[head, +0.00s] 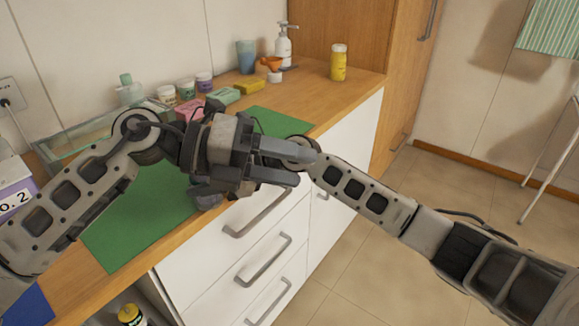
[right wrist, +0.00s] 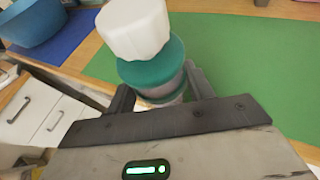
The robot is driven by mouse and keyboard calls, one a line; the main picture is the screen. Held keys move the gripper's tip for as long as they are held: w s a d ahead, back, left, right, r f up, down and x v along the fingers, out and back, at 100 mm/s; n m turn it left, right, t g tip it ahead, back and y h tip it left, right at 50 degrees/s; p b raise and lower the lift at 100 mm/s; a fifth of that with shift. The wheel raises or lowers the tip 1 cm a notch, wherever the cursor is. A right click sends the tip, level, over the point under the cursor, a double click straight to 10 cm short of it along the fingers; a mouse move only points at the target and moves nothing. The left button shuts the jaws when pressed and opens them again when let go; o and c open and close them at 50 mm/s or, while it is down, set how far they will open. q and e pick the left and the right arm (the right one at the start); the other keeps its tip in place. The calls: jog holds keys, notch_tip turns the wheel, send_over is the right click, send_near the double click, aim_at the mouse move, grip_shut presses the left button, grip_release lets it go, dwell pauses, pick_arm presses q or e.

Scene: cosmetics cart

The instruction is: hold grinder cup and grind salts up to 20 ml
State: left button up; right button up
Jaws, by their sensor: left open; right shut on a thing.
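In the right wrist view a grinder cup (right wrist: 150,72) has a faceted white top and a teal collar over a greyish body. My right gripper (right wrist: 163,92) is shut on its body below the collar. The grinder appears slightly tilted; its lower end is hidden. In the head view my left gripper (head: 306,167) is open, its two dark fingers pointing right with nothing visible between them. It is above the front edge of the counter. It hides most of my right gripper and I cannot make out the grinder there. Salts and a 20 ml mark are not visible.
A green mat (head: 130,215) lies on the wooden counter. Behind it are a glass tray (head: 72,145), jars, soaps, a blue cup (head: 246,57), a pump bottle (head: 283,46) and a yellow jar (head: 338,64). A blue bowl (right wrist: 35,22) shows in the right wrist view.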

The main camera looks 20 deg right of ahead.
pick_arm(q)
jog(key=shift+s+d+r+h, duration=0.1)
jog(key=shift+s+h, duration=0.05)
jog(key=shift+h, duration=0.25)
jog(key=w+a+r+m+t, duration=0.3)
jog(key=w+a+r+t, duration=0.2)
jog(key=w+a, duration=0.3)
jog(key=w+a+f+m+h, duration=0.1)
jog(key=w+a+f+m, duration=0.25)
jog(key=a, duration=0.45)
jog(key=w+a+f+m+h, duration=0.25)
jog(key=a+f+m, duration=0.2)
jog(key=a, duration=0.35)
jog(key=shift+n+g+y, duration=0.3)
jog(key=shift+n+y, duration=0.05)
jog(key=shift+n, duration=0.15)
jog(key=d, duration=0.8)
jog(key=w+d+f, duration=0.1)
jog(key=d, duration=0.3)
jog(key=shift+d, duration=0.1)
jog(key=shift+g, duration=0.3)
jog(key=c, duration=1)
